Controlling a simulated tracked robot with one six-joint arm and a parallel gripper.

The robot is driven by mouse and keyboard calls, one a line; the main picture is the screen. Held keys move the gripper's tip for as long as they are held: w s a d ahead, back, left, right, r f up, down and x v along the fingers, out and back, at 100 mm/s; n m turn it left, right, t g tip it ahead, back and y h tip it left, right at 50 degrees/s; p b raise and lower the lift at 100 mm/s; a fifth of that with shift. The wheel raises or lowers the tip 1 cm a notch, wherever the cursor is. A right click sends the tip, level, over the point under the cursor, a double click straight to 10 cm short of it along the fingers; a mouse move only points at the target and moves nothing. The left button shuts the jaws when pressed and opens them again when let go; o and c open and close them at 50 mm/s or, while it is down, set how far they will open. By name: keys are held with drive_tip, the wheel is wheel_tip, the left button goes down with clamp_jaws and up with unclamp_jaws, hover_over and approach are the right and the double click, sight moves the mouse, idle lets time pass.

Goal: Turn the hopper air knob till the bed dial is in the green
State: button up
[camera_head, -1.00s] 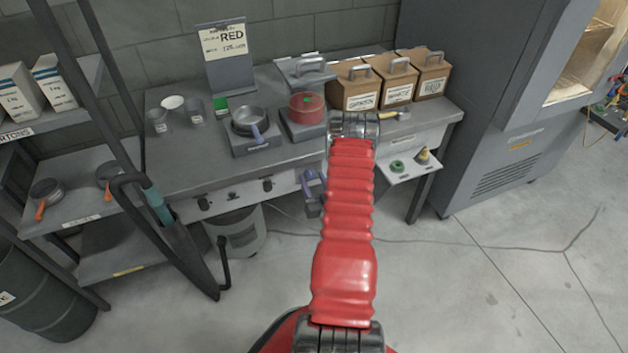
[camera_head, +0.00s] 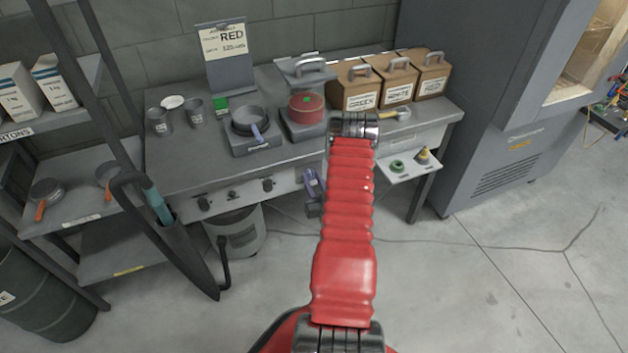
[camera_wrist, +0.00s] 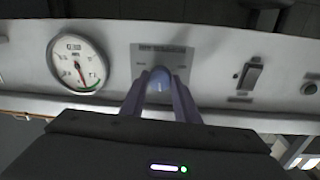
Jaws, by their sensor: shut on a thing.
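The knob (camera_wrist: 159,84) sits on a pale panel under a grey label plate in the wrist view. My gripper (camera_wrist: 160,77) has its two purple fingers shut on the knob, one on each side, hiding much of it. The round white bed dial (camera_wrist: 76,62) is to the left of the knob. Its green arc lies at the lower right, and its needle points down toward that side. I cannot tell surely whether the needle tip is inside the green. In the head view my gripper (camera_head: 313,184) is at the bench front, partly hidden by my red arm.
A dark rocker switch (camera_wrist: 249,74) and a round button (camera_wrist: 308,88) are right of the knob. The bench (camera_head: 180,170) carries pans, cups and labelled boxes (camera_head: 362,88). A bucket (camera_head: 236,232) stands below.

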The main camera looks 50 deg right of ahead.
drive_tip(key=shift+s+d+n, duration=0.1)
drive_tip(key=shift+n, duration=1.5)
drive_tip(key=o, duration=1)
drive_tip(key=shift+o, duration=0.2)
drive_tip(key=v, duration=1.3)
drive_tip(key=shift+s+a+f, duration=0.2)
drive_tip(key=shift+s+a, duration=0.1)
